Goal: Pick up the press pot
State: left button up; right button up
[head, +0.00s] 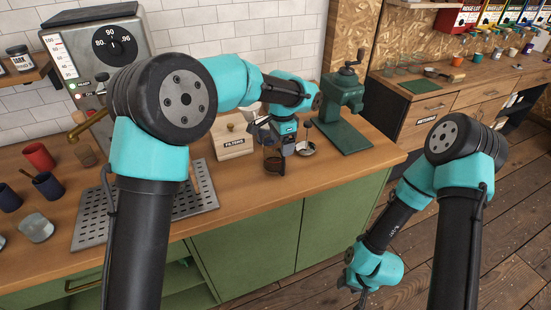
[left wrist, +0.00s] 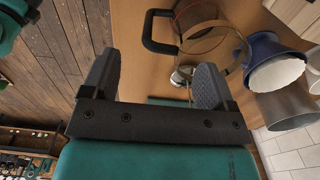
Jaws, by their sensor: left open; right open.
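The press pot (head: 272,163) stands on the wooden counter near its front edge, partly hidden by my left gripper in the head view. In the left wrist view the press pot (left wrist: 208,38) shows a clear glass body, a brownish band and a black handle to the left. My left gripper (head: 288,148) is low over the counter, close beside the pot. In the left wrist view the left gripper (left wrist: 157,78) is open, with nothing between its fingers; the pot lies beyond the fingertips. My right gripper (head: 363,297) is open and empty, low over the floor, away from the counter.
A wooden filter box (head: 234,143) stands left of the pot, and a green grinder (head: 345,105) stands right. In the left wrist view a blue vessel (left wrist: 262,48) with a white inside and a grey metal cup (left wrist: 288,106) are close by. A drip tray (head: 150,205) lies left.

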aim_at(277, 157)
pick_arm(q)
jog(key=shift+f, duration=0.1)
jog(key=shift+w+f, duration=0.1)
jog(key=shift+f, duration=2.45)
jog(key=shift+c, duration=0.2)
jog(key=c, duration=1.3)
